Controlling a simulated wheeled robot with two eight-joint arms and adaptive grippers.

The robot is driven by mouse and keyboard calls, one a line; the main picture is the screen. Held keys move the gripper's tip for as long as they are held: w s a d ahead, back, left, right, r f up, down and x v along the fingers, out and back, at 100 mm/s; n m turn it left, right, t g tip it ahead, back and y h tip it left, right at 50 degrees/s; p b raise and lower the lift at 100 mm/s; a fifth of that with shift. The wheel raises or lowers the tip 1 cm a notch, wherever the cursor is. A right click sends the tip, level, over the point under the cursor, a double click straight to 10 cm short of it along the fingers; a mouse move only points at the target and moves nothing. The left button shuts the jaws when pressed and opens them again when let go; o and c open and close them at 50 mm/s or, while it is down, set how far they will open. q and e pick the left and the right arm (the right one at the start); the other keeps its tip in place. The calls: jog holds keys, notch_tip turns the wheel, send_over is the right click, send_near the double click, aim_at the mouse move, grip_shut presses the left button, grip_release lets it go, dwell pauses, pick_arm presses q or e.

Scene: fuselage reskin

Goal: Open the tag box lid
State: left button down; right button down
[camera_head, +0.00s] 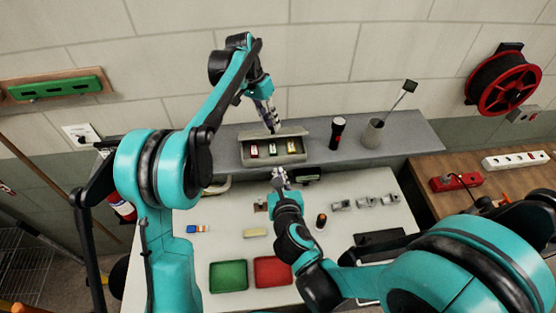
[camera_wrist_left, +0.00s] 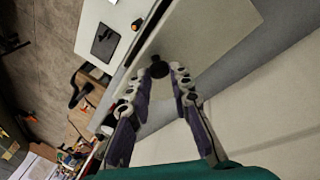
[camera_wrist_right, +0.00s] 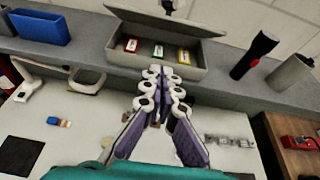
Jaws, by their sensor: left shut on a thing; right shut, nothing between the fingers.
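In the left wrist view the lid's pale panel (camera_wrist_left: 205,35) lies beyond the fingertips. My right gripper (camera_head: 279,174) is shut and empty just in front of the box; it also shows in the right wrist view (camera_wrist_right: 161,72).
On the shelf, a black flashlight (camera_head: 337,132) and a grey cup (camera_head: 373,133) stand right of the box. A blue bin (camera_wrist_right: 40,27) is to its left. The worktable below holds green (camera_head: 228,276) and red (camera_head: 272,271) trays and several small metal parts (camera_head: 365,202).

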pick_arm(q)
jog(key=shift+w+a+f, duration=0.1)
jog(key=shift+w+a, duration=0.05)
jog(key=shift+w, duration=0.05)
pick_arm(e)
jog(key=x, duration=0.9)
jog(key=shift+w+f, duration=0.15)
jog(key=shift+w, duration=0.15)
jog(key=shift+w+a+r, duration=0.1)
jog(key=shift+w+r, duration=0.2)
jog(key=shift+r, duration=0.3)
jog(key=shift+w+a+r, duration=0.1)
jog(key=shift+w+r, duration=0.2)
jog(key=shift+r, duration=0.3)
jog(key=shift+w+r, duration=0.3)
jog(key=shift+r, duration=0.25)
pick_arm(q)
jog(key=shift+s, duration=0.15)
jog(key=c, duration=1.3)
grip_release()
jog(key=shift+c, duration=0.2)
pick_arm(e)
jog(key=shift+w+a+r, duration=0.15)
jog(key=shift+w+r, duration=0.3)
jog(key=shift+r, duration=0.25)
